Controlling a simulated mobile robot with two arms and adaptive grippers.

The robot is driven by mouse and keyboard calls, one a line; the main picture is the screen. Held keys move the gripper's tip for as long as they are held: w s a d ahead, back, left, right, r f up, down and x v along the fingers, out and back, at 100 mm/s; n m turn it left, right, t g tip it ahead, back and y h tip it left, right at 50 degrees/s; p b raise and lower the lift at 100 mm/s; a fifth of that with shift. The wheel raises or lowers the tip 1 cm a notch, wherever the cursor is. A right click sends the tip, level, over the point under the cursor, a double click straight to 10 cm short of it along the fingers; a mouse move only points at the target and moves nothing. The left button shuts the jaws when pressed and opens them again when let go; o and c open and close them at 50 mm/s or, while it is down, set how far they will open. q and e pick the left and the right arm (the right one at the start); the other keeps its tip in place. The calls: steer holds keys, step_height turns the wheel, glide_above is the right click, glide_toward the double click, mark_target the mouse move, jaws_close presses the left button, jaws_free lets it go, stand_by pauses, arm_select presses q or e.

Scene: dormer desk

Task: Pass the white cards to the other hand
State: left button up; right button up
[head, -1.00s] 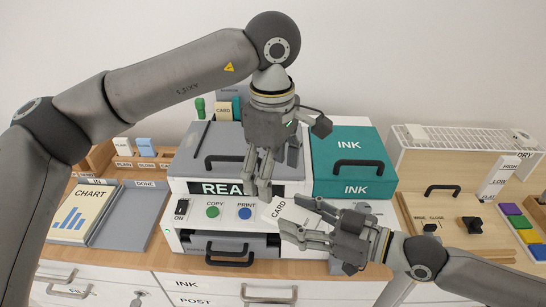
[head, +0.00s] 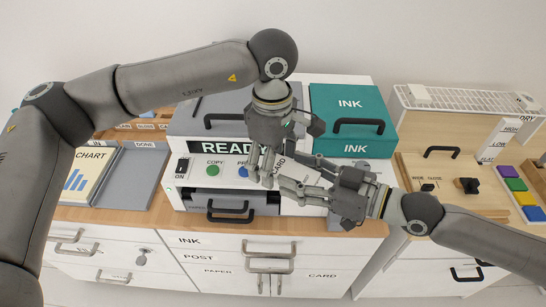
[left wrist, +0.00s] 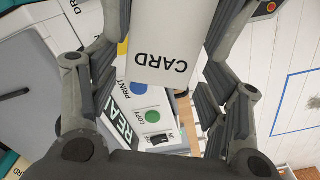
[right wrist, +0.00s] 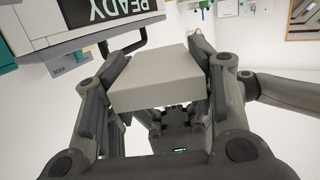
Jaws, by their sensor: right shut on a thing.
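The white cards are a thick white block marked CARD (head: 277,161), held in front of the printer. In the right wrist view the block (right wrist: 160,82) sits between the fingers of my right gripper (head: 292,187), which is shut on it. My left gripper (head: 263,172) points down from above at the block. In the left wrist view the block's CARD end (left wrist: 160,62) lies between the left fingers, which are spread with gaps at both sides. The far part of the block is out of that view.
The white printer with its READY panel (head: 224,147) and buttons stands close behind both grippers. A teal INK box (head: 350,95) is at its right. A grey DONE tray (head: 138,180) lies at the left. White drawers (head: 215,258) are below the desk edge.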

arm_select(q)
steer(key=c, duration=0.7)
steer(key=shift+c, duration=0.5)
arm_select(e)
steer(key=o, duration=1.2)
steer(key=shift+c, duration=0.2)
